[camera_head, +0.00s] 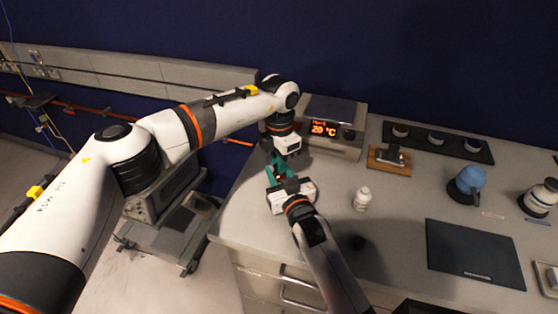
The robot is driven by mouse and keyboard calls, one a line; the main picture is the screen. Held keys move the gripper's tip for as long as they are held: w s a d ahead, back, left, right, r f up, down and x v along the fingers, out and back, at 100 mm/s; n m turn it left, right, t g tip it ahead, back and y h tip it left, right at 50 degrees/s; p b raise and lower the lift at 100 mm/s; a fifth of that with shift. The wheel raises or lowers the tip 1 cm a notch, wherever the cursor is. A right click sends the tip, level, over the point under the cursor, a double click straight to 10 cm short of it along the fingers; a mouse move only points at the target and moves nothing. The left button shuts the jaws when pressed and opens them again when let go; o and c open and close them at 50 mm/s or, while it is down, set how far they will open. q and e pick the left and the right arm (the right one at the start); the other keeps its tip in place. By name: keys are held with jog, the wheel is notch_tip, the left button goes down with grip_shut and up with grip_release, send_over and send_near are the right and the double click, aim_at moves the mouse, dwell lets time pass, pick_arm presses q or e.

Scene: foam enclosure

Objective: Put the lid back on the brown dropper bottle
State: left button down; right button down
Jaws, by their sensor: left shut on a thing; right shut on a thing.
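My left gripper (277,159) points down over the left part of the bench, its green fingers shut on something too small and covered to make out. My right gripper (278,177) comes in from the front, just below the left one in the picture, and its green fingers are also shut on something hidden. The two sets of fingers are very close together and overlap in this view. I cannot make out the brown dropper bottle or its lid; the grippers cover the spot between them.
A heater reading 20 °C (333,125) stands behind. A dark mat (474,253), blue-topped vessel (467,185) and black strip (437,141) are at right. The bench's left edge is close.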

pick_arm(q)
jog(key=m, duration=1.3)
jog(key=shift+m, duration=0.4)
jog(key=c, duration=1.2)
grip_release()
jog(key=shift+o, duration=0.2)
notch_tip(320, 180, up, 12)
